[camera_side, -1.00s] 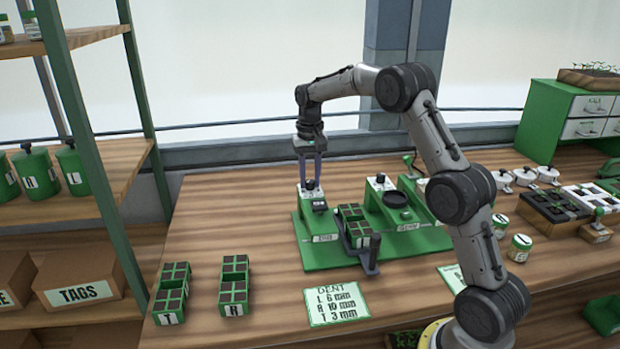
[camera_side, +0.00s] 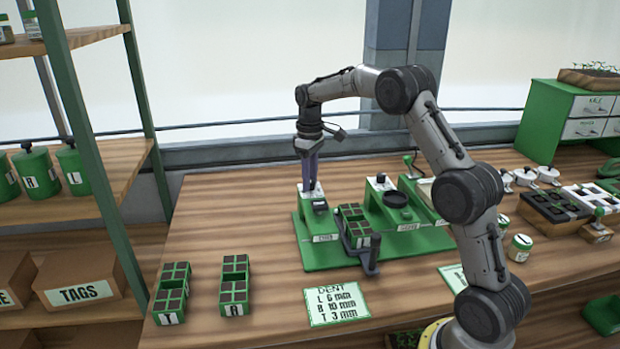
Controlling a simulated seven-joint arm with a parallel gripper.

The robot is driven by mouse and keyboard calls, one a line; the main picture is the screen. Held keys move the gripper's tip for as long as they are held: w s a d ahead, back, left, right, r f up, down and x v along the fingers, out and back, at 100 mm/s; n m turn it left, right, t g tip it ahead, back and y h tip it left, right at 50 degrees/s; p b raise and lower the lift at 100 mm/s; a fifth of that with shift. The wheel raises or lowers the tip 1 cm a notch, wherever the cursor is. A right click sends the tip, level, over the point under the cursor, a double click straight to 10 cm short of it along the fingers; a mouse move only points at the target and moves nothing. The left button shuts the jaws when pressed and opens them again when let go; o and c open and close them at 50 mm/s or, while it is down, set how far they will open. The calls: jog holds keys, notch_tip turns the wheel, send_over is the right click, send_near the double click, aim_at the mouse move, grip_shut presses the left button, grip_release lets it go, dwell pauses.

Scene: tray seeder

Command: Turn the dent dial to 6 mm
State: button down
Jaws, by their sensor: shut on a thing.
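The dent station, a green base with a white post (camera_side: 305,198), stands at the left end of the green seeder (camera_side: 318,258). My gripper (camera_side: 312,184) points down over the top of this post and is shut on the small dark dial there. The fingers hide most of the dial, and its setting is too small to read. A tray of dark cells (camera_side: 354,224) sits on the base just right of the post. The dent card (camera_side: 336,304) on the table reads L 6 mm, R or B 10 mm, T 3 mm.
Two green cell trays, one marked T (camera_side: 171,292) and another (camera_side: 233,285), stand at the front left. A second post with a dark knob (camera_side: 381,182) and black dish (camera_side: 397,199) stands right of the gripper. Jars and white lidded pots are further right.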

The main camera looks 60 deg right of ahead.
jog(key=shift+n, duration=0.5)
jog(key=c, duration=0.6)
grip_release()
notch_tip(320, 180, up, 14)
dwell(0.3)
